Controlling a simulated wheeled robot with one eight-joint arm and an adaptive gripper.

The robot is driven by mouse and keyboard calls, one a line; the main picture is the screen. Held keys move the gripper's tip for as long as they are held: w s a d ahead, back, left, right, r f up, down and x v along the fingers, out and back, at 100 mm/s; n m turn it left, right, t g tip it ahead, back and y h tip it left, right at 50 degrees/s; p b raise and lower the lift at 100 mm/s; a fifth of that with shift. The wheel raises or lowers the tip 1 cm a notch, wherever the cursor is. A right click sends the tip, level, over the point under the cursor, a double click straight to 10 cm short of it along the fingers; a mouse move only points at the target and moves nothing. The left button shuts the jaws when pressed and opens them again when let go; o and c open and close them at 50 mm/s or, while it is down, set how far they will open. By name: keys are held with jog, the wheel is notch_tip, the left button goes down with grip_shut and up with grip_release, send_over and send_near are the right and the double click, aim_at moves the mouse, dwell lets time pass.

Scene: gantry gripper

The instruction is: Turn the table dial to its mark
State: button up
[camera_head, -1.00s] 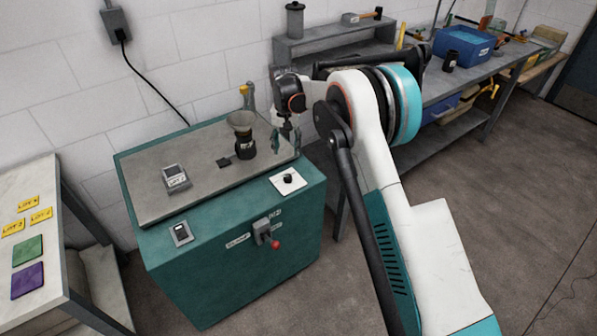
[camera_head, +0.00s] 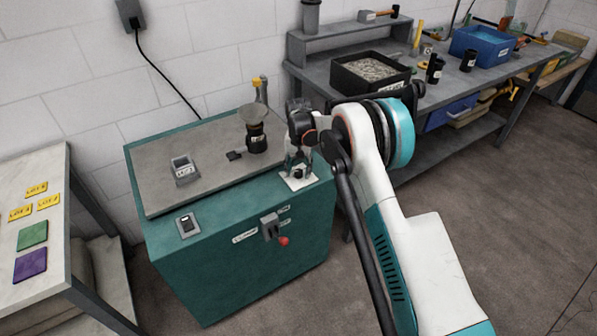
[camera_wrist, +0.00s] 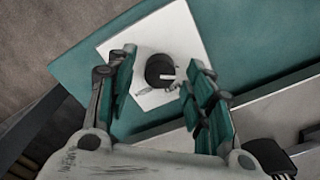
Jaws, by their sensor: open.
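The dial is a small black knob with a pale pointer line, on a white plate (camera_head: 299,180) at the right front corner of the green cabinet top (camera_head: 190,222). In the wrist view the dial (camera_wrist: 160,70) lies between the finger tips, on its white plate (camera_wrist: 118,42). My gripper (camera_wrist: 160,82) is open above the dial, with a finger on each side and a visible gap at the left. Whether the right finger touches the knob I cannot tell. In the head view my gripper (camera_head: 299,166) partly covers the dial. No mark on the plate is readable.
A grey meter (camera_head: 184,170) and a dark funnel-topped container (camera_head: 255,135) stand on the raised grey slab (camera_head: 160,185). A red-tipped lever (camera_head: 272,228) juts from the cabinet front. A workbench with a black bin (camera_head: 370,75) stands behind.

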jog(key=shift+f, duration=0.15)
jog(key=shift+c, duration=0.3)
jog(key=c, duration=1)
jog(key=shift+m, duration=0.3)
jog(key=m, duration=1.1)
jog(key=o, duration=1.1)
jog(key=shift+c, duration=0.2)
